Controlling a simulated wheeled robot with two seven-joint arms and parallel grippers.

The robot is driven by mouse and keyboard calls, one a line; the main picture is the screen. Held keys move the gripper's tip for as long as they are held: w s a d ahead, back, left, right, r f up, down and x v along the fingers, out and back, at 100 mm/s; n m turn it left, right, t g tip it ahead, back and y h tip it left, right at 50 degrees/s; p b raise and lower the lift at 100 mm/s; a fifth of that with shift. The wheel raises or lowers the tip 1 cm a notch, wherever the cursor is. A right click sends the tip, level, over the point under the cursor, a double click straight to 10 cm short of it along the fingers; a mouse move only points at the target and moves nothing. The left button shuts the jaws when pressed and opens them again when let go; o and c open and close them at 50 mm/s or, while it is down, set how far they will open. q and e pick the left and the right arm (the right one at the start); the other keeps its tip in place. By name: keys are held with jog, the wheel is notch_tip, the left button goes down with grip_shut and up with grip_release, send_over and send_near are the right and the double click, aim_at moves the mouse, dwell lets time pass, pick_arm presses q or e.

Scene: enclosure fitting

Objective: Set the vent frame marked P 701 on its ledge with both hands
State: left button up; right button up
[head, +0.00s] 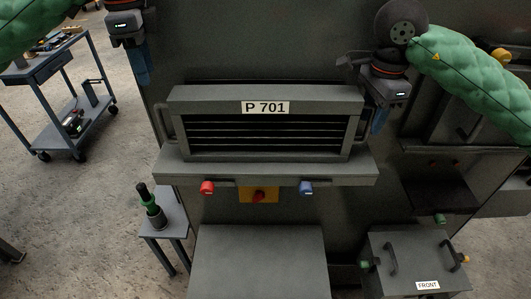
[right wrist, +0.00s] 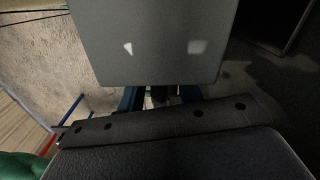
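The vent frame marked P 701 (head: 265,94) is a dark grey box front with black slats and a handle at each side. In the head view it appears upright on the ledge (head: 265,171), with its lower edge just behind the ledge's front. My left gripper (head: 143,75) hangs above and left of the frame's left handle (head: 166,122), apart from it. My right gripper (head: 378,122) is close beside the right handle (head: 361,122); contact cannot be told. In the right wrist view its blue fingers (right wrist: 160,98) stand apart, partly hidden by a grey panel.
A small stand with a green-banded tool (head: 151,208) is at lower left. A box marked FRONT (head: 418,263) is at lower right. A cart (head: 62,95) stands far left.

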notch_tip(320, 180, up, 10)
jog(key=shift+f, duration=0.1)
dwell(0.4)
dwell(0.5)
